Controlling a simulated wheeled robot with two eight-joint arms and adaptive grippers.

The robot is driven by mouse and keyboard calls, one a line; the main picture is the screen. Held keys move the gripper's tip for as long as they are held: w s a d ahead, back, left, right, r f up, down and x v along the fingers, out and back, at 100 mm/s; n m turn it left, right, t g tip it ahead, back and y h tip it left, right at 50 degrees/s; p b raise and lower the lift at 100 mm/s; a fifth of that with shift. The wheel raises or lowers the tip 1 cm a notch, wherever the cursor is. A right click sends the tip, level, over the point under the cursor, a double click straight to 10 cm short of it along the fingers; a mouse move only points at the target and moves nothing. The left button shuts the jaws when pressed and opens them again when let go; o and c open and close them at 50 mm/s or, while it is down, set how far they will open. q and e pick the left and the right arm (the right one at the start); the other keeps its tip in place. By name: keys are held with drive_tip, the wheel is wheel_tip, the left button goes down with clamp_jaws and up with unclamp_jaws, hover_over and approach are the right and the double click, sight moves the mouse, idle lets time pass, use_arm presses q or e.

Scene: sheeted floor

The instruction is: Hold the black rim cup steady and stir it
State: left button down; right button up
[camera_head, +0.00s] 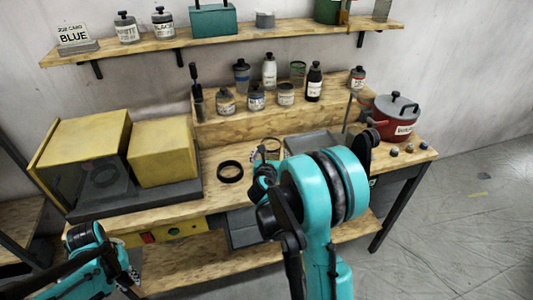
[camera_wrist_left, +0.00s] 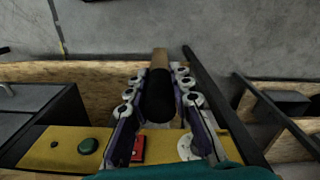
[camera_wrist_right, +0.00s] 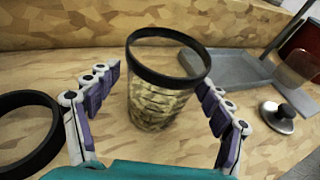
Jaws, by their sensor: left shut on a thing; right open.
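The black rim cup (camera_wrist_right: 165,95) is clear with pale chunky contents, upright on the wooden bench between the fingers of my right gripper (camera_wrist_right: 155,105). The gripper is open, with a gap on both sides of the cup. In the head view the cup (camera_head: 271,147) is partly hidden by my right arm, and the right gripper (camera_head: 262,175) is only partly visible. My left gripper (camera_wrist_left: 160,110) is shut on a stick with a black grip (camera_wrist_left: 158,100) and a wooden end (camera_wrist_left: 160,60). In the head view the left gripper (camera_head: 132,277) is low at the left, before the bench.
A black ring (camera_head: 230,171) lies left of the cup. A grey tray (camera_head: 305,146) and red pot (camera_head: 395,120) stand right. Yellow boxes (camera_head: 160,152) fill the bench's left; jars stand on a wooden riser (camera_head: 215,130) behind.

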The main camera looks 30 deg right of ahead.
drive_tip(key=v, duration=1.1)
drive_tip(key=shift+s+a+r, duration=0.1)
drive_tip(key=shift+s, duration=0.05)
drive_tip(key=shift+s+a+r+m, duration=0.15)
drive_tip(key=shift+s+m, duration=0.1)
drive_tip(key=shift+m, duration=0.35)
drive_tip(key=shift+s+a+f+m, duration=0.1)
drive_tip(key=shift+s+m, duration=0.2)
drive_tip(key=shift+m, duration=0.3)
drive_tip(key=s+a+m+g+y, duration=0.2)
drive_tip(key=s+a+m+y, duration=0.2)
drive_tip(key=m, duration=0.9)
drive_tip(key=s+a+m+g+y, duration=0.2)
drive_tip(key=s+a+m+y, duration=0.2)
drive_tip(key=s+a+m, duration=0.6)
drive_tip(key=s+m, duration=0.3)
drive_tip(key=shift+a+f+g+y, duration=0.15)
drive_tip(key=shift+f+g+y, duration=0.15)
drive_tip(key=shift+f+g, duration=0.1)
drive_tip(key=shift+s, duration=0.15)
